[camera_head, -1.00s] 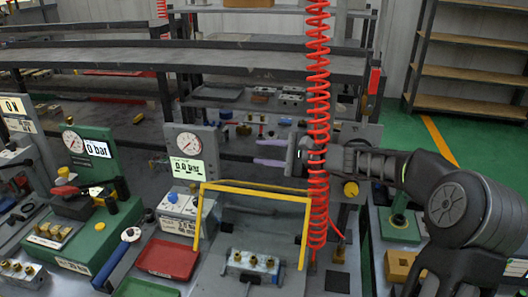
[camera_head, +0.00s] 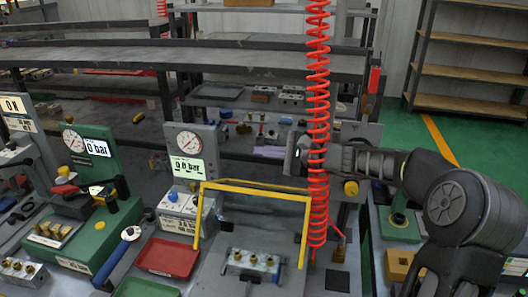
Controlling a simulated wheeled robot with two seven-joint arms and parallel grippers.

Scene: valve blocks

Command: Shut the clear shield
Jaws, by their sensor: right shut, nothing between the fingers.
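The clear shield shows as a yellow frame (camera_head: 256,191) standing raised over the grey fixture plate; its clear pane is hard to make out. A metal valve block (camera_head: 252,264) with several brass ports sits on the plate, below the frame. My right gripper (camera_head: 262,152) is shut and empty, its pale purple fingers pointing left. It is above and behind the shield's top bar in the picture, apparently not touching it. The red coiled hose partly hides its wrist. My left gripper is not in view.
The red coiled hose (camera_head: 318,100) hangs in front of my right wrist. A gauge panel (camera_head: 190,150) stands behind the shield's left side. A red tray (camera_head: 168,258), a blue-handled tool (camera_head: 118,255) and a green test station (camera_head: 95,235) lie to the left.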

